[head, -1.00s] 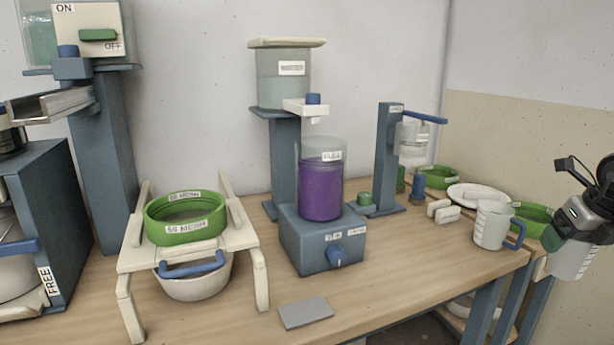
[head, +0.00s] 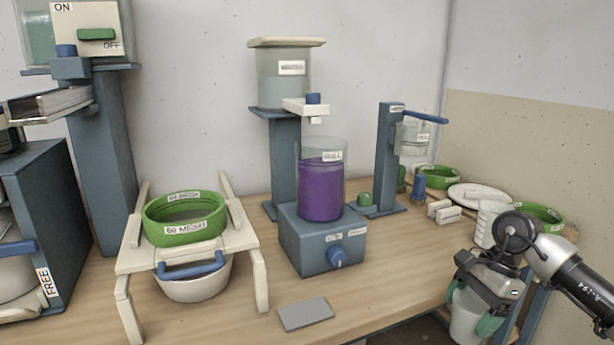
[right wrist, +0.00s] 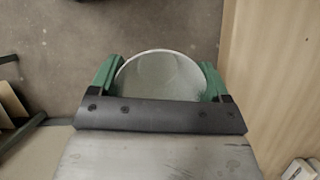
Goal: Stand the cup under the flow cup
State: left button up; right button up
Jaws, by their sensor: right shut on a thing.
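The pale cup (head: 466,318) is held in my right gripper (head: 472,308), in front of the table's front right edge. In the right wrist view the round cup (right wrist: 160,75) sits between the two green fingers of the gripper (right wrist: 160,82), which touch its sides. The cup's inside looks empty. The flow cup (head: 413,139) is a clear vessel on a blue stand (head: 387,160) with a blue lever, towards the back right of the table. My right gripper is well apart from it, nearer and to the right. My left gripper is not in view.
A measuring jug (head: 487,224), partly hidden by my right arm, stands on the right. White blocks (head: 446,214), a white plate (head: 478,196) and green sieves (head: 438,177) are near the stand. A purple-filled container (head: 320,190) stands left of it. The table (head: 400,265) is clear front right.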

jog(key=s+a+f+n+g+h, duration=0.25)
jog(key=s+a+n, duration=0.2)
jog(key=n, duration=0.35)
jog(key=s+a+f+n+g+h, duration=0.1)
jog(key=s+a+f+n+h, duration=0.2)
jog(key=a+n, duration=0.35)
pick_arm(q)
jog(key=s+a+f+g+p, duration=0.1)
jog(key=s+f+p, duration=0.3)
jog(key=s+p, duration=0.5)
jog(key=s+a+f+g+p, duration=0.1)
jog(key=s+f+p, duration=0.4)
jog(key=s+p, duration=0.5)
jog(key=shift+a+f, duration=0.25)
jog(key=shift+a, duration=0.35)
pick_arm(e)
jog(key=s+r, duration=0.4)
jog(key=r, duration=0.3)
jog(key=s+r+y, duration=0.1)
jog(key=s+r, duration=0.3)
jog(key=r, duration=0.3)
jog(key=shift+s+d+r+n, duration=0.25)
jog(key=shift+d+r+n, duration=0.05)
jog(key=shift+r+n, duration=0.1)
